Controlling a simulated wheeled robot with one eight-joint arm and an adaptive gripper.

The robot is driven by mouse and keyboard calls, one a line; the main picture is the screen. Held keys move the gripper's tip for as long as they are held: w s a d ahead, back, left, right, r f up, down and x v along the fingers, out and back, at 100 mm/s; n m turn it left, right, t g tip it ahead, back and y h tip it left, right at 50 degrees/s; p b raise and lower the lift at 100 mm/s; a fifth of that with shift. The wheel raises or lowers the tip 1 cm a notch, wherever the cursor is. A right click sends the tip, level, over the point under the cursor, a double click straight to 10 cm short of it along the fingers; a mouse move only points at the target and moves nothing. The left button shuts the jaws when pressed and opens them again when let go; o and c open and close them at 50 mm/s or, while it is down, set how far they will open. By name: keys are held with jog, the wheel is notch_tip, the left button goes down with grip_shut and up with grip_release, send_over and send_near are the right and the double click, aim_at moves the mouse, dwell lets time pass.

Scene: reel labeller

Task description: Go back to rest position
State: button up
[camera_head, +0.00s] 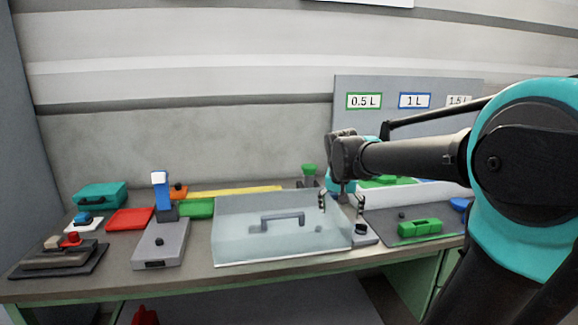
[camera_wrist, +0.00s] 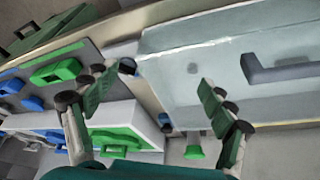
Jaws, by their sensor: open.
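My gripper (camera_head: 341,204) is open and points down, with nothing between its fingers. In the head view it hangs in front of the right end of a clear box-like cover (camera_head: 235,240) with a grey handle (camera_head: 283,218). In the wrist view my open fingers (camera_wrist: 166,78) spread to either side, with the cover (camera_wrist: 200,40) and its handle (camera_wrist: 280,70) at the upper right. A small grey device with a black knob (camera_head: 362,232) stands just right of the cover. My arm comes in from the right and hides part of the bench behind it.
A green part (camera_head: 420,228) lies on a dark mat at right. A grey stand with a blue-and-white head (camera_head: 161,195), a red block (camera_head: 130,219), a teal case (camera_head: 101,196) and a device with a red knob (camera_head: 72,240) are at left. A labelled panel (camera_head: 390,115) stands behind.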

jog(key=s+d+f+n+y, duration=0.1)
jog(key=s+d+f+n, duration=0.2)
jog(key=s+f, duration=1.5)
jog(key=shift+n, duration=0.3)
jog(key=shift+d+f, duration=0.1)
